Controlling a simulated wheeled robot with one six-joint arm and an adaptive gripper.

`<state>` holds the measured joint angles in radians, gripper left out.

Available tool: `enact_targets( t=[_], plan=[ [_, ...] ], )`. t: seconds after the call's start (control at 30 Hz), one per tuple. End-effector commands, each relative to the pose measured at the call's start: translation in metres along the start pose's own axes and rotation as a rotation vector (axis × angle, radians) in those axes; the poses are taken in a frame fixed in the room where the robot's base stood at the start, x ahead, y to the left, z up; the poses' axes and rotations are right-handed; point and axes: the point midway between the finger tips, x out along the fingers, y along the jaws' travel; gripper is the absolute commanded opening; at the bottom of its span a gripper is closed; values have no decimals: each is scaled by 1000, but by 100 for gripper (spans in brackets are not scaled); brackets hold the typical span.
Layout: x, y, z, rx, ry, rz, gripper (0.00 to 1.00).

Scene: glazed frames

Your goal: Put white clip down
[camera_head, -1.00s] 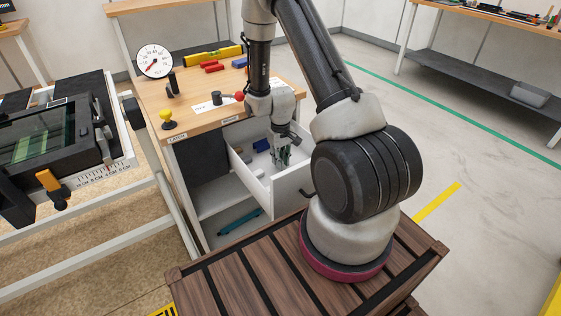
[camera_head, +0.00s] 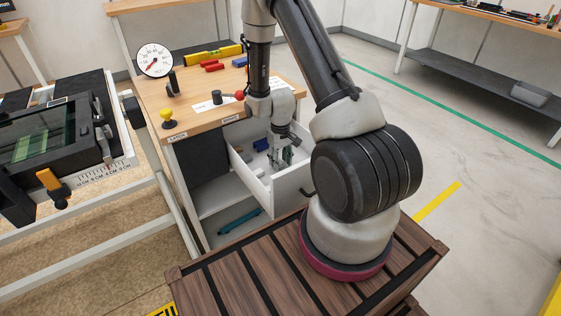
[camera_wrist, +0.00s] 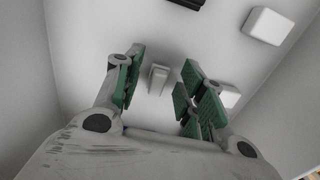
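The white clip (camera_wrist: 158,80) is a small pale piece on the drawer floor in the wrist view, between the green finger pads. A gap shows on both sides of it. My gripper (camera_wrist: 160,88) is open, with its fingers on either side of the clip and not touching it. In the head view my gripper (camera_head: 280,154) reaches down inside the open white drawer (camera_head: 257,189). The clip cannot be made out in the head view.
In the wrist view, a white block (camera_wrist: 267,25) lies at the upper right, another (camera_wrist: 229,97) is by the right finger, and a dark piece (camera_wrist: 187,3) is at the top. Blue pieces (camera_head: 261,145) lie in the drawer, under the wooden worktop (camera_head: 200,117).

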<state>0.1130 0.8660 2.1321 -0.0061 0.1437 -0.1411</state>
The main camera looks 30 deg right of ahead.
Motion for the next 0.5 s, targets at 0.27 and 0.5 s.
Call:
enact_targets(
  t=[0.27, 0.5],
  plan=[
    [-58, 0, -2, 0, 6, 1, 40],
    [-102, 0, -1, 0, 3, 0, 40]
  ],
)
